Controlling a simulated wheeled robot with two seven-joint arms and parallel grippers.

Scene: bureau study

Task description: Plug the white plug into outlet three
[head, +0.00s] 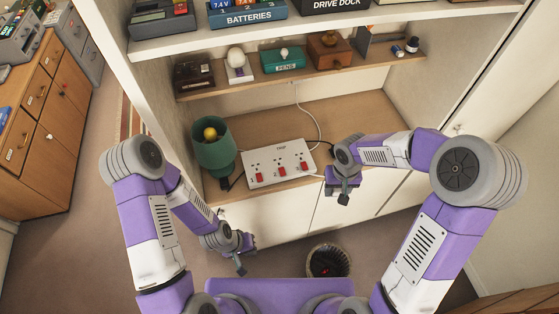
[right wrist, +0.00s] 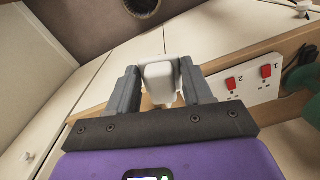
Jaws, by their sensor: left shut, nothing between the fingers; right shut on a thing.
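The white outlet strip (head: 278,163) lies on the wooden desk surface, with a row of sockets and red switches. In the right wrist view the strip (right wrist: 252,84) shows numbers 1 and 2; its third section is hidden behind my gripper. In the head view the third section is the right end, nearest my right gripper. My right gripper (head: 343,192) is shut on the white plug (right wrist: 160,78), in front of the desk edge and apart from the strip. The plug is hard to make out in the head view. My left gripper (head: 241,262) is shut and empty, low in front of the cabinet.
A green lamp (head: 213,150) stands left of the strip. A white cord (head: 309,112) hangs from the shelf behind it. The shelf (head: 345,72) above holds several small items, including a green pens box (head: 283,58). A waste basket (head: 328,262) stands on the floor.

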